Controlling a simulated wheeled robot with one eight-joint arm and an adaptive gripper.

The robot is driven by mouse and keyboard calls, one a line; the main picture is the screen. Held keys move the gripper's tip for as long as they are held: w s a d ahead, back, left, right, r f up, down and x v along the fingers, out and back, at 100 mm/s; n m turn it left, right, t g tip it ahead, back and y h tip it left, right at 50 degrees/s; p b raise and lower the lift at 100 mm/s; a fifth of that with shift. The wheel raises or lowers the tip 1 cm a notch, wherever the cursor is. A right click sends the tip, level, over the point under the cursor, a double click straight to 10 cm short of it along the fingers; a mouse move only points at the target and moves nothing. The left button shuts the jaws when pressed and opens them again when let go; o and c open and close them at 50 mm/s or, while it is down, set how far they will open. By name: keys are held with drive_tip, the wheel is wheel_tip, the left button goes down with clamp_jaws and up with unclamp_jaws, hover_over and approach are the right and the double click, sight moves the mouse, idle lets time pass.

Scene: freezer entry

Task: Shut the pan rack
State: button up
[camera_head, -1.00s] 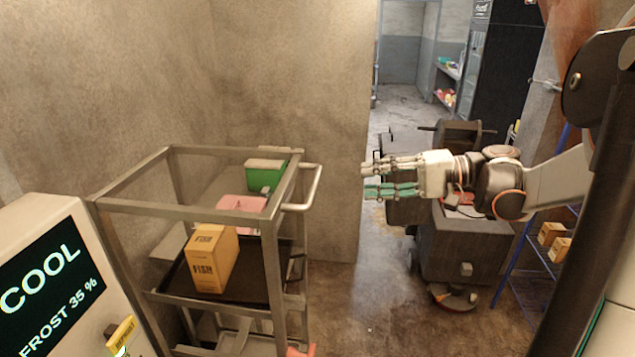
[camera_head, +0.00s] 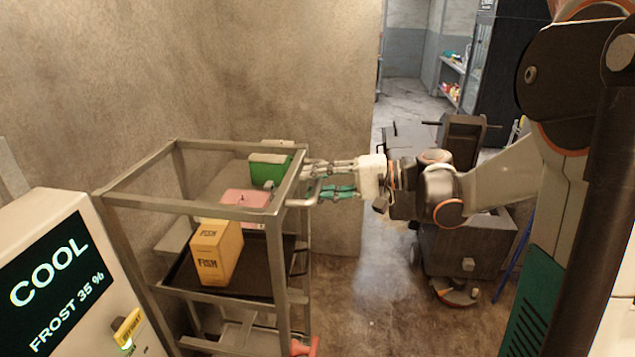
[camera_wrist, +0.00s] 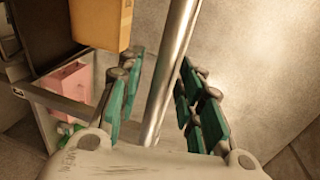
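The pan rack (camera_head: 190,210) is a grey metal open frame at the left middle of the head view. A dark pan (camera_head: 265,283) sits inside it. A bar handle (camera_head: 298,203) stands out from its right upper edge. My gripper (camera_head: 312,181) is at this handle, reaching in from the right. In the wrist view the bar (camera_wrist: 172,75) runs between the two teal-padded fingers of my gripper (camera_wrist: 165,72). The fingers are apart, with gaps to the bar on both sides. Whether the rack stands open is hard to tell.
A yellow FISH box (camera_head: 215,252), a pink box (camera_head: 247,198) and a green box (camera_head: 268,172) are in or behind the rack. A white COOL display panel (camera_head: 120,290) stands close at left. A dark cart (camera_head: 465,250) stands to the right. Brown floor (camera_head: 370,310) is free between.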

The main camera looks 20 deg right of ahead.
clamp_jaws()
drive_tip(key=shift+a, duration=0.15)
drive_tip(key=r+b+x, duration=0.2)
drive_tip(key=x, duration=1)
drive_tip(key=r+b+x, duration=0.1)
drive_tip(key=r+x, duration=0.2)
drive_tip(key=x, duration=0.9)
drive_tip(key=shift+w+a+b, duration=0.35)
drive_tip(key=shift+w+a, duration=0.15)
drive_tip(key=shift+a, duration=0.1)
unclamp_jaws()
drive_tip(key=shift+f, duration=0.1)
drive_tip(key=shift+s+d, duration=0.1)
